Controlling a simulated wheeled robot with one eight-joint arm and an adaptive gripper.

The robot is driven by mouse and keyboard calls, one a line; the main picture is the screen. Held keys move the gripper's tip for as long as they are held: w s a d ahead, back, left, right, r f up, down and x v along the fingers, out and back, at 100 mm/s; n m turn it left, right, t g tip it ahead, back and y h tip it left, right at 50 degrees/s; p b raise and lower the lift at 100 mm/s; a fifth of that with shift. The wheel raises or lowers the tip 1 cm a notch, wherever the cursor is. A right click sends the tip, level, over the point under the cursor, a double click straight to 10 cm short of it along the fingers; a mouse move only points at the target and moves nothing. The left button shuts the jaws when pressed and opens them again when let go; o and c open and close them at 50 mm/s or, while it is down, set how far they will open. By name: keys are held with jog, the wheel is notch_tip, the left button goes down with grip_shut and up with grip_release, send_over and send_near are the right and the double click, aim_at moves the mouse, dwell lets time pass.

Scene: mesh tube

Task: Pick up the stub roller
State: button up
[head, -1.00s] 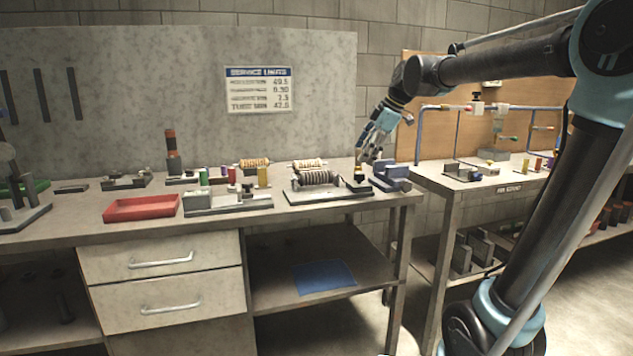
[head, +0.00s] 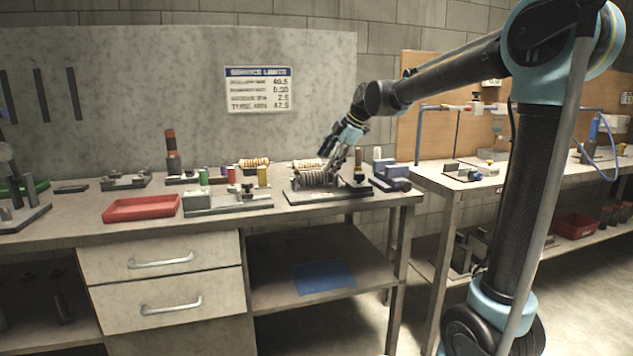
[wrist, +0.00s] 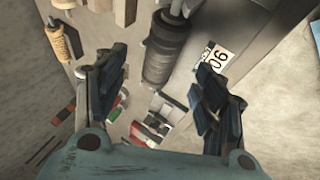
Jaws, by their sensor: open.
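A dark ribbed roller (head: 316,178) lies across a grey fixture on the bench; it fits the stub roller best, though no label confirms this. In the wrist view the dark roller (wrist: 166,48) lies beyond the fingertips, between their lines. My gripper (head: 332,159) is above and close to the roller in the head view, pointing down. In the wrist view my gripper (wrist: 161,60) has its fingers spread, with nothing held. I cannot tell whether a finger touches the roller.
A tan wound roller (head: 254,163) lies farther left; another pale one (head: 308,163) lies behind the dark roller. Upright posts (head: 358,157) and a blue-grey block (head: 394,172) stand right.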

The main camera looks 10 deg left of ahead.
aim_at(319, 173)
jog(key=shift+s+x, duration=0.1)
jog(key=shift+x, duration=1.7)
jog(key=shift+s+x, duration=0.15)
jog(key=shift+x, duration=1.65)
jog(key=shift+c, duration=0.3)
jog(key=c, duration=1.4)
